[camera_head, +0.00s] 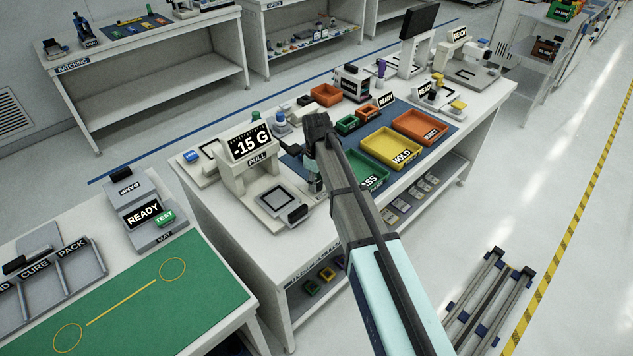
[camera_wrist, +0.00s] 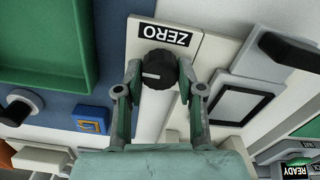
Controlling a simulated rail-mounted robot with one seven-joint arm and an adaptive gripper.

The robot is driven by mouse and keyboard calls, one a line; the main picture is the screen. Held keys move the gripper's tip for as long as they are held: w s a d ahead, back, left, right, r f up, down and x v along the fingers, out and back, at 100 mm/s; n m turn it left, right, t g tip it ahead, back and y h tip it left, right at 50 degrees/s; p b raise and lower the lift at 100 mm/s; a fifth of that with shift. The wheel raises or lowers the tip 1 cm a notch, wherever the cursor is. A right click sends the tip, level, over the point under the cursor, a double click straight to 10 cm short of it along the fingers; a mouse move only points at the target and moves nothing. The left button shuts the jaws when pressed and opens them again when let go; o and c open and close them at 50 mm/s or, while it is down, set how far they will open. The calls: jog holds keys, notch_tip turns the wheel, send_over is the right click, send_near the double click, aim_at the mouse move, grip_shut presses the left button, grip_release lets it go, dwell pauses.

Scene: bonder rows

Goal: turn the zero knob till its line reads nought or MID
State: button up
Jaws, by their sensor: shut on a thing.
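The zero knob (camera_wrist: 160,66) is a dark, ridged round knob in the wrist view, below an upside-down ZERO label (camera_wrist: 165,35). Its short white line (camera_wrist: 152,76) lies nearly level in the picture, pointing to the left. My gripper (camera_wrist: 160,76) has one finger on each side of the knob and is shut on it. In the head view my gripper (camera_head: 315,182) is beside the pull tester, whose display (camera_head: 250,145) reads -15 G. The knob is hidden there behind my arm.
Green PASS (camera_head: 368,170), yellow HOLD (camera_head: 390,148) and orange trays (camera_head: 420,127) stand right of my arm. A square plate (camera_head: 280,199) lies on the tester's base. A blue piece (camera_wrist: 92,120) is close to my gripper in the wrist view.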

jog(key=m+b, duration=0.1)
jog(key=m, duration=0.4)
jog(key=shift+f, duration=0.1)
jog(key=m+b, duration=0.1)
jog(key=m, duration=0.5)
jog(key=shift+d+m, duration=0.1)
jog(key=shift+m, duration=0.3)
jog(key=m+b, duration=0.1)
jog(key=m, duration=1)
jog(key=shift+d+m, duration=0.1)
jog(key=shift+m, duration=0.3)
jog(key=shift+s, duration=0.1)
jog(key=o, duration=1.1)
jog(key=shift+o, duration=0.2)
